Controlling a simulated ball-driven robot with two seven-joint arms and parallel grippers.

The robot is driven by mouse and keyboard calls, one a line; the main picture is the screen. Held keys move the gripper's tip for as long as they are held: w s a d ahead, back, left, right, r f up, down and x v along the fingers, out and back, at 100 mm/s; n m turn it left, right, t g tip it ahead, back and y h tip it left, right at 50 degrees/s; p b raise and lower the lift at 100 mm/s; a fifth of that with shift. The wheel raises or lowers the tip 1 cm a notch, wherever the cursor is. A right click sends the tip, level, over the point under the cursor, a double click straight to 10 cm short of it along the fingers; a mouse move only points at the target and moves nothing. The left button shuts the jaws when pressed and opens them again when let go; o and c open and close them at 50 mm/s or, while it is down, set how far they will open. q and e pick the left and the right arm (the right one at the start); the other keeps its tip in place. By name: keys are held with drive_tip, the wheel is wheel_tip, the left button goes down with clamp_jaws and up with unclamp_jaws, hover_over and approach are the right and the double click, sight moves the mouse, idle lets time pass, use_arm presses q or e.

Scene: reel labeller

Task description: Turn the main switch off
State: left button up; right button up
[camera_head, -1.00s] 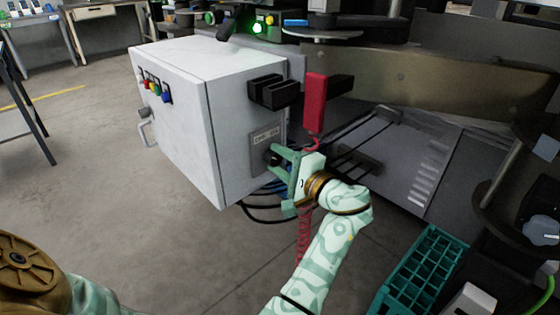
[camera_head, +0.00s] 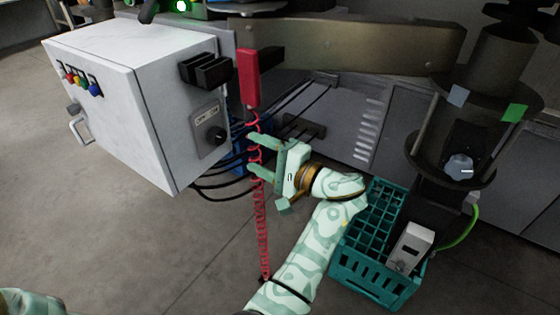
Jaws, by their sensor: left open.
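The main switch (camera_head: 215,136) is a round black knob on a small grey labelled plate (camera_head: 207,117). The plate is on the right-hand side face of the white control cabinet (camera_head: 150,135). The knob is in plain view, but its pointing direction and the label text are too small to read surely.
Black blocks (camera_head: 205,71) jut out above the switch. Dark cables lie below the cabinet. A teal crate (camera_head: 345,262) stands at the lower right.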

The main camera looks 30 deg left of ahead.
use_arm(q)
drive_tip(key=d, duration=0.6)
drive_tip(key=shift+s+d, duration=0.15)
drive_tip(key=shift+s, duration=0.1)
